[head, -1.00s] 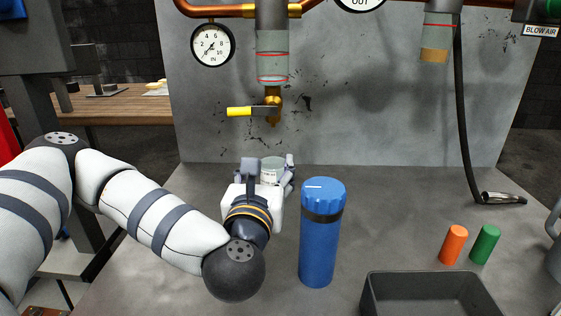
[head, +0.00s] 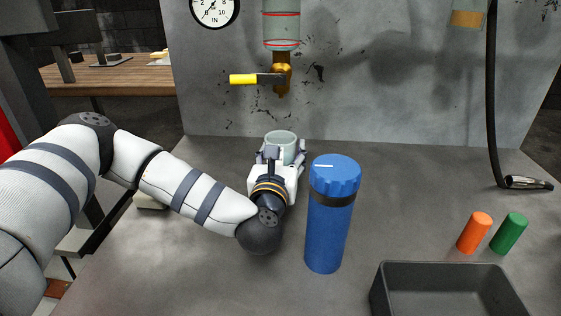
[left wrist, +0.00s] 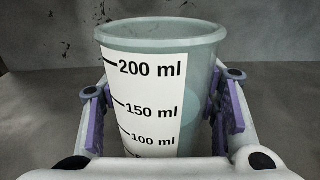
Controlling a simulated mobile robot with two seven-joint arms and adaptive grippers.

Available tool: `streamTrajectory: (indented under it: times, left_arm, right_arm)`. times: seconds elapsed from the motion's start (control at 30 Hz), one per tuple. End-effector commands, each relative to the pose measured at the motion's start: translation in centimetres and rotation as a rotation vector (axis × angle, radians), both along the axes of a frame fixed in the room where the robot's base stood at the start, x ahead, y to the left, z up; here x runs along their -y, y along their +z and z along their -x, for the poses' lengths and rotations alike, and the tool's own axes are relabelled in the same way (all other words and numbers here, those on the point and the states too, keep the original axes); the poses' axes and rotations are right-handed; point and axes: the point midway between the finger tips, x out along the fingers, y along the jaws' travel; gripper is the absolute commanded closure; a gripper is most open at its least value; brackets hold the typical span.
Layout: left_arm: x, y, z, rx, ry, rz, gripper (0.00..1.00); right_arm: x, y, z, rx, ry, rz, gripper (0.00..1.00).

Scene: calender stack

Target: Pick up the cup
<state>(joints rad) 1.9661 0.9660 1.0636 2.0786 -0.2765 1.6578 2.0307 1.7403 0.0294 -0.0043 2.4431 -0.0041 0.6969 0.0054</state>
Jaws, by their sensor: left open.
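The cup (head: 284,141) is a pale grey-green measuring cup standing upright on the grey table below the tap. In the left wrist view the cup (left wrist: 205,50) shows a white scale label reading up to 200 ml. My left gripper (head: 279,157) is around the cup, one finger on each side. In the left wrist view the purple pads of the left gripper (left wrist: 163,115) stand at both sides of the cup, and the jaws are open. The cup's lower part is hidden. My right gripper is not in view.
A blue cylinder (head: 329,225) with a knobbed lid stands right of my left gripper. A dark tray (head: 440,266) is at the front right, with an orange peg (head: 474,233) and a green peg (head: 509,233) behind it. A tap with a yellow handle (head: 243,79) hangs above the cup.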

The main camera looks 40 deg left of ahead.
Motion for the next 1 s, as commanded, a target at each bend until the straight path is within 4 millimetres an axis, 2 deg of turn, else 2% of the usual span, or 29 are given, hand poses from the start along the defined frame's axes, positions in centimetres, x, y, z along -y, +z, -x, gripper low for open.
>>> streamTrajectory:
  times: [0.27,0.47,1.0]
  left_arm:
    - [-0.28,-0.01,-0.6,-0.001,-0.001,0.0,0.47]
    - [-0.28,0.0,-0.57,-0.001,-0.001,0.0,0.93]
    - [-0.27,-0.01,-0.55,-0.001,0.0,0.0,0.99]
  right_arm:
    - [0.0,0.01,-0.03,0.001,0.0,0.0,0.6]
    - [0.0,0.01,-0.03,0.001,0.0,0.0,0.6]
    - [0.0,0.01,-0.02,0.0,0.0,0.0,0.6]
